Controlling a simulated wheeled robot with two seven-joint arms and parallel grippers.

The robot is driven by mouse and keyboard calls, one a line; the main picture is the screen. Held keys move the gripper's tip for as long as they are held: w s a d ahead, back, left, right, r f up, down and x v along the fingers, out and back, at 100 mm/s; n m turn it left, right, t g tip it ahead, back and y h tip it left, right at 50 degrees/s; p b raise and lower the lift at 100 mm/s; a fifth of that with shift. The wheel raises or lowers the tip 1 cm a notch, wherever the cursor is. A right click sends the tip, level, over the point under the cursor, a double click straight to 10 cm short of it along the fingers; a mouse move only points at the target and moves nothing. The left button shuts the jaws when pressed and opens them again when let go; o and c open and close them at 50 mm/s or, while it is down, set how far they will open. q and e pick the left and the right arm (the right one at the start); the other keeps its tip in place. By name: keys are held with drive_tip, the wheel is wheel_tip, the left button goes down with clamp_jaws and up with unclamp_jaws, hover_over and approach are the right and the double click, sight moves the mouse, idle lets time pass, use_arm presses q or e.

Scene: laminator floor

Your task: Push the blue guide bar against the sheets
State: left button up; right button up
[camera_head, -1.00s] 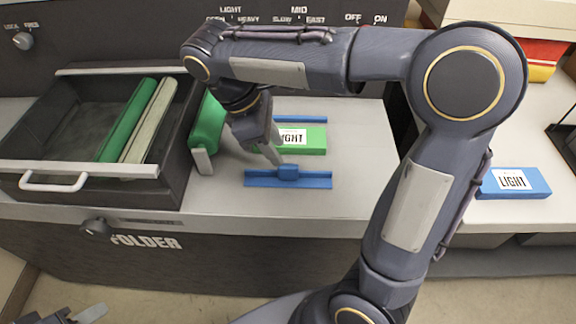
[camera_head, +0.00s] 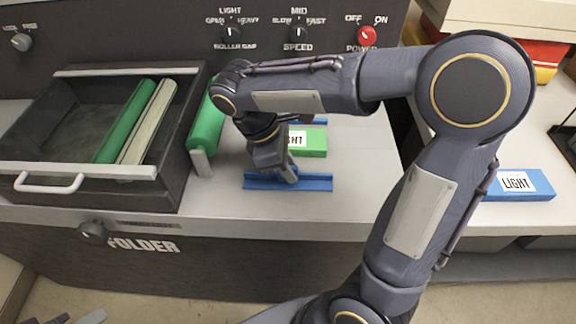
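The blue guide bar (camera_head: 318,183) lies on the grey worktop, in front of the green LIGHT stack (camera_head: 314,142). A gap of worktop shows between the bar and the stack. A second blue bar (camera_head: 312,121) runs along the far side of the stack. My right gripper (camera_head: 289,177) reaches down to the middle of the front bar and covers its raised block. Its fingertips overlap the block, so I cannot tell whether they are shut on it. Only a piece of my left gripper (camera_head: 62,319) shows at the bottom left edge.
An open dark drawer (camera_head: 160,197) at left holds a green and a cream roller. A green roller (camera_head: 206,135) stands beside my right gripper. Control knobs, including the red power knob (camera_head: 367,36), line the back panel. A blue LIGHT pack (camera_head: 540,184) lies at right.

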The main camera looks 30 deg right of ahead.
clamp_jaws()
drive_tip(key=shift+w+r, duration=0.1)
drive_tip(key=shift+w, duration=0.05)
drive_tip(key=w+d+p, duration=0.2)
drive_tip(key=w, duration=0.1)
drive_tip(key=shift+w+d, duration=0.15)
drive_tip(key=shift+w, duration=0.15)
drive_tip(key=shift+w+d, duration=0.1)
drive_tip(key=shift+w, duration=0.05)
drive_tip(key=o, duration=0.6)
unclamp_jaws()
